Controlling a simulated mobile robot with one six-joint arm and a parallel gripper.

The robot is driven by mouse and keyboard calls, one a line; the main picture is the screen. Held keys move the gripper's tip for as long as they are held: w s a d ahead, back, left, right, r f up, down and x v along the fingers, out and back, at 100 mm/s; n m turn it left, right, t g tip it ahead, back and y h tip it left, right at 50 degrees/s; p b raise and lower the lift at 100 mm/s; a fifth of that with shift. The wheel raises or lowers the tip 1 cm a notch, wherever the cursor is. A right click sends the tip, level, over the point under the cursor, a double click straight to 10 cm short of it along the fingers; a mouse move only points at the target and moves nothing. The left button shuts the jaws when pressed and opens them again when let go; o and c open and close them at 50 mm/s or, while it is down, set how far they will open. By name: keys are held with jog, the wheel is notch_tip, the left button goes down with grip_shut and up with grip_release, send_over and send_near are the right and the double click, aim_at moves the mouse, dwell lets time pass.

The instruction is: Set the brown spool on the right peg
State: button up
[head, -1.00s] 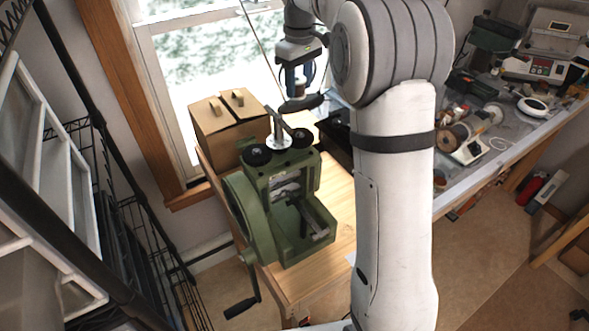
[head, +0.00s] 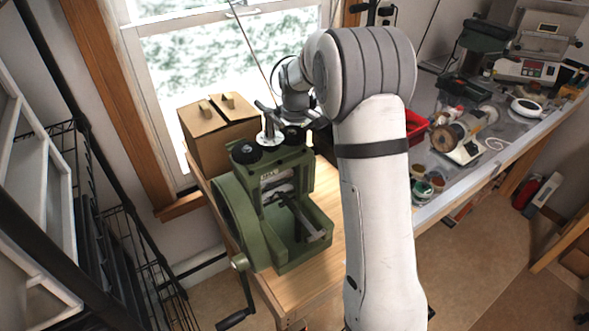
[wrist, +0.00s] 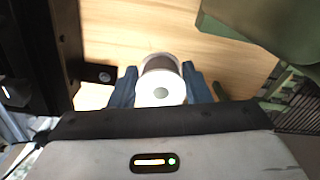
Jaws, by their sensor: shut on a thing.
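In the wrist view the brown spool (wrist: 161,64) sits between the two blue fingers of my gripper (wrist: 160,88). It has a pale round end with a grey centre facing the camera, and a brown winding beyond it. My gripper is shut on it, above the wooden tabletop (wrist: 225,68). I cannot make out the right peg for certain in either view. A black block with a small round silver spot (wrist: 105,76) shows left of the spool in the wrist view.
The green hand-cranked machine (head: 240,215) stands on the wooden table, close to my wrist. A cardboard box (head: 215,145) is behind it by the window. A cluttered workbench (head: 500,160) and a red bin (head: 415,127) are at the right. Wire shelving is at the left.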

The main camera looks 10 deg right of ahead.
notch_tip(320, 180, down, 8)
jog(key=shift+f+p, duration=0.2)
jog(key=shift+p, duration=0.45)
jog(key=o, duration=0.5)
jog(key=shift+f, duration=0.2)
jog(key=o, duration=0.5)
jog(key=shift+r, duration=0.1)
